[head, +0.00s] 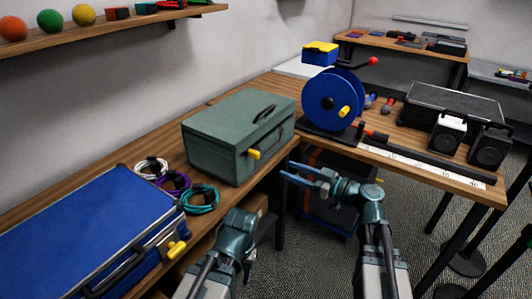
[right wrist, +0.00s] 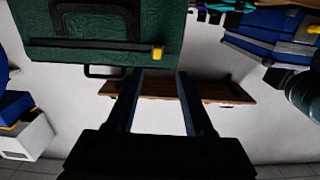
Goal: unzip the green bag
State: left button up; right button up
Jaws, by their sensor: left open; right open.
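The green bag (head: 216,148) is a boxy case with a dark top handle, standing closed on the wooden bench in the head view. The right wrist view shows the bag (right wrist: 60,55) at the top, with the yellow pull (right wrist: 157,52) at one end of a dark strip. My right gripper (head: 287,173) is open and empty, apart from the bag, with its fingers pointing toward the pull's side. My left gripper (head: 266,226) is low in front of the bench, apart from the bag; its fingers are partly hidden.
A blue case (head: 85,225) with its own yellow pull stands left of the bag. Coiled white (head: 151,166), purple (head: 174,183) and teal cables (head: 199,199) lie between them. A blue cable reel (head: 320,105) stands right of the bag. Open floor lies before the benches.

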aim_at(259, 156)
jog(key=x, duration=1.3)
jog(key=shift+w+a+r, duration=0.15)
jog(key=shift+w+r, duration=0.15)
jog(key=shift+w, duration=0.05)
grip_shut()
dwell(1.0)
